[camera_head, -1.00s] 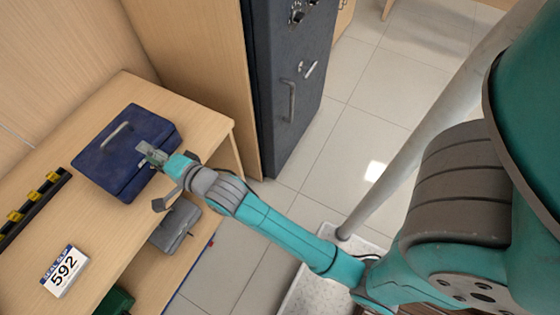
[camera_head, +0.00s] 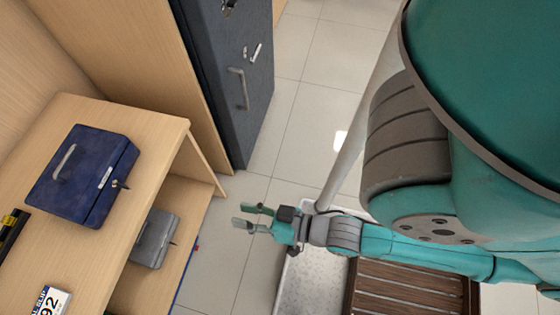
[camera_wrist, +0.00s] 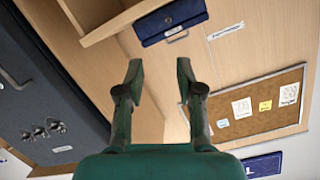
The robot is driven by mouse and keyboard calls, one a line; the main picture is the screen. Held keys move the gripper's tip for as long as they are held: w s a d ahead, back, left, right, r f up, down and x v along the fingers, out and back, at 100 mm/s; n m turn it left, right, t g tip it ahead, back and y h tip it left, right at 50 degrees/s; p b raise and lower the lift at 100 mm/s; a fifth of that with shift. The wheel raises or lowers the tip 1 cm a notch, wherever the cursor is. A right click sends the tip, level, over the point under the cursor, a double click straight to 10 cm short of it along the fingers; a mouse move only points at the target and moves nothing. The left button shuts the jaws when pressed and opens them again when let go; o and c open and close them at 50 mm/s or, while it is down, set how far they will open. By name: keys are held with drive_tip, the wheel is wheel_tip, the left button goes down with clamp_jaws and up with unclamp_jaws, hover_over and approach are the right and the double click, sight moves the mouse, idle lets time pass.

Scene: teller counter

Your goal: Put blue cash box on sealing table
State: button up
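The blue cash box (camera_head: 82,176) sits flat on the wooden table (camera_head: 150,128), near its front edge, with a handle on its lid and a key in its front lock. It also shows at the top of the wrist view (camera_wrist: 170,20). My gripper (camera_head: 248,217) is open and empty, out over the floor to the right of the table and apart from the box. In the wrist view my gripper's two fingers (camera_wrist: 160,75) stand apart with nothing between them. I cannot tell from these frames which surface is the sealing table.
A grey cash box (camera_head: 153,238) lies on the lower shelf. A number card reading 92 (camera_head: 50,302) and a black strip with yellow pieces (camera_head: 12,230) are on the tabletop. A dark safe (camera_head: 236,75) stands behind. A slatted wooden surface (camera_head: 408,290) is below my arm.

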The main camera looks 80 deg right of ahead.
drive_tip(key=s+r+n, duration=0.3)
drive_tip(key=s+n, duration=0.1)
drive_tip(key=s, duration=0.5)
drive_tip(key=shift+r+n+g, duration=0.2)
drive_tip(key=shift+n+g, duration=0.1)
drive_tip(key=shift+g, duration=0.1)
drive_tip(key=shift+c, duration=0.4)
idle(1.3)
